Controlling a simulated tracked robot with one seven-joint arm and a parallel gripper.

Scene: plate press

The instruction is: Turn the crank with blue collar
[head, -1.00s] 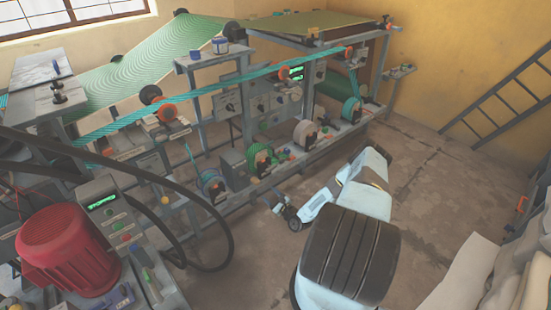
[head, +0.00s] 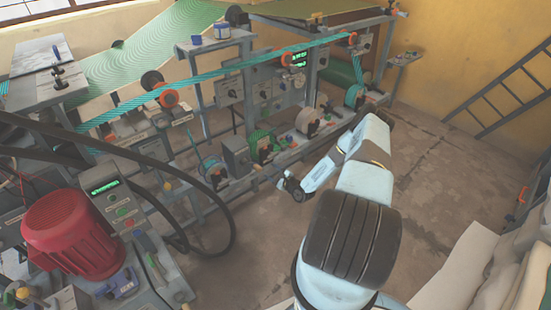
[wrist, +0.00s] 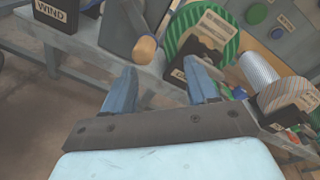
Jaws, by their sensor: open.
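My gripper (head: 291,187) is low in front of the machine's lower rail in the head view. In the wrist view its two blue-grey fingers (wrist: 162,85) are apart with nothing between them. A rounded wooden knob (wrist: 145,49), which looks like a crank handle, lies just beyond and between the fingertips, apart from them. A green-striped reel (wrist: 218,27) is beyond the right finger; it also shows in the head view (head: 261,142).
A label reading WIND (wrist: 50,12) is at upper left in the wrist view. A pale ribbed roll (wrist: 258,69) is on the right. The red motor (head: 70,235) and black hoses stand at left in the head view.

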